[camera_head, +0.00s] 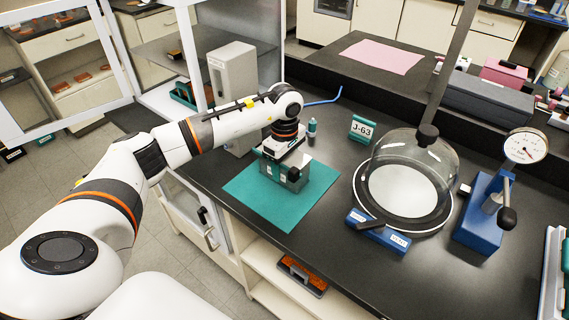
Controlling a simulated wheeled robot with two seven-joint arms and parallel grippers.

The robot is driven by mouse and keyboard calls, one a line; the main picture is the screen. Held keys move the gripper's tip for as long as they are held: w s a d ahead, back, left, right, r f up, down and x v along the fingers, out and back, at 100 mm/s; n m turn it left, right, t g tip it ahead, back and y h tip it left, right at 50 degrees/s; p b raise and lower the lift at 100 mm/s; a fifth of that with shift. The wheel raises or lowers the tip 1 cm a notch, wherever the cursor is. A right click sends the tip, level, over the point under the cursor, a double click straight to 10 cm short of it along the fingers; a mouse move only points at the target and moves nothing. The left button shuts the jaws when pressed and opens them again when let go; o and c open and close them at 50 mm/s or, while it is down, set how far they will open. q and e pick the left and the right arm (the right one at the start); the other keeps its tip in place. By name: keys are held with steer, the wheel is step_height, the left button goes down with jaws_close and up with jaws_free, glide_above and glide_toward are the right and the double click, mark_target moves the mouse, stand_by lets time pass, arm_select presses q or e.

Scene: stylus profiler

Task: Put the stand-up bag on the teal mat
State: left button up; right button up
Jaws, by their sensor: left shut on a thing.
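The teal mat (245,195) lies flat on the black bench near its front edge. My left arm reaches in from the left, and my left gripper (288,162) points down over the middle of the mat. It is shut on a small grey-green item, which I take to be the stand-up bag (286,181). The gripper hides the top of this item. The item looks upright, low over or on the mat; I cannot tell whether its base touches. My right gripper is out of view.
Right of the mat stand a glass dome on a round base (410,190), a blue device with a gauge (482,215) and a J-63 sign (362,129). A small bottle (312,128) is just behind the mat. A grey box (232,75) stands behind my left forearm.

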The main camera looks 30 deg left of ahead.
arm_select(q)
steer(key=o, duration=1.4)
steer(key=shift+f, duration=0.1)
steer(key=shift+r, duration=0.35)
step_height(320, 180, up, 12)
steer(key=b, duration=0.2)
steer(key=shift+f, duration=0.15)
